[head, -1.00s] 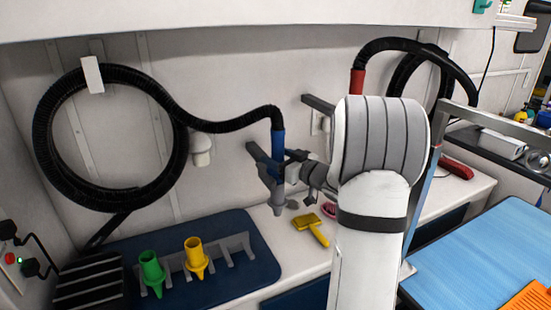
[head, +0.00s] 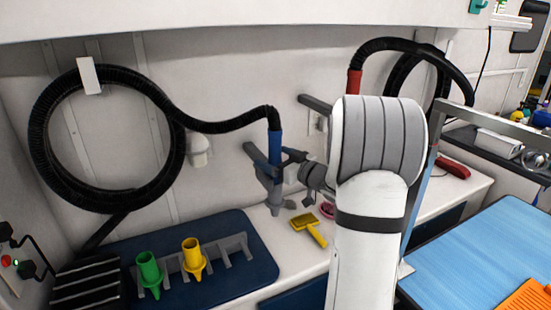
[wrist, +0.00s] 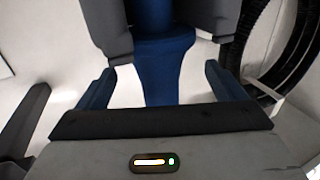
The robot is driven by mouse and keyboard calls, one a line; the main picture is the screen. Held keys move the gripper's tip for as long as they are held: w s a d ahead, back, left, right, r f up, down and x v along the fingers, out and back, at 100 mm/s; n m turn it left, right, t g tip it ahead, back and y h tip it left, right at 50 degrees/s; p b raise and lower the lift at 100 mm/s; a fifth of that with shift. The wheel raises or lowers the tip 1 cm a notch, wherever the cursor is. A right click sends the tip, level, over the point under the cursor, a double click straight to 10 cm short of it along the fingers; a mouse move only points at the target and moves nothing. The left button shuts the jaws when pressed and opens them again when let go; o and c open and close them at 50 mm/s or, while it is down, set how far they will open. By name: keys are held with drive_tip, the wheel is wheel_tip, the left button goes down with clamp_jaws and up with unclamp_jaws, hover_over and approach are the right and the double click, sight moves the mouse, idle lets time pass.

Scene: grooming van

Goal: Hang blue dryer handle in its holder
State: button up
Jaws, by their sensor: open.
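The blue dryer handle (head: 275,147) stands upright at the end of its black hose, nozzle down. Its holder (head: 256,158), a dark blue-grey bracket from the back wall, meets the handle. The handle seems to sit between its prongs, though the exact fit is partly hidden. My gripper (head: 289,166) is open, just right of the handle. In the wrist view the blue handle (wrist: 160,65) lies between my spread grey fingers (wrist: 160,30). Blue prongs of the holder (wrist: 225,82) seem to show on both sides of it. I cannot tell whether a finger touches the handle.
A dark grey bracket (head: 314,103) and a red-ended hose (head: 354,84) are to the right. A yellow brush (head: 309,226) lies on the counter. Green (head: 148,270) and yellow nozzles (head: 193,255) stand in a rack on the blue mat (head: 240,292). A coiled hose (head: 48,160) hangs left.

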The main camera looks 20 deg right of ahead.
drive_tip(key=v, duration=0.9)
drive_tip(key=shift+s, duration=0.35)
idle(0.8)
idle(0.5)
drive_tip(key=s+a+f+m+g+h, duration=0.2)
drive_tip(key=s+a+f+g+h, duration=0.1)
drive_tip(key=s+a+g, duration=0.4)
drive_tip(key=s+a+f+m+g+h, duration=0.2)
drive_tip(key=s+a+g, duration=0.5)
drive_tip(key=s+a, duration=0.6)
drive_tip(key=s+f+h, duration=0.1)
drive_tip(key=s, duration=0.2)
drive_tip(key=shift+s+a+f+h, duration=0.15)
drive_tip(key=shift+s+a+h, duration=0.1)
drive_tip(key=shift+h, duration=0.15)
drive_tip(key=shift+c, duration=0.3)
idle(1.0)
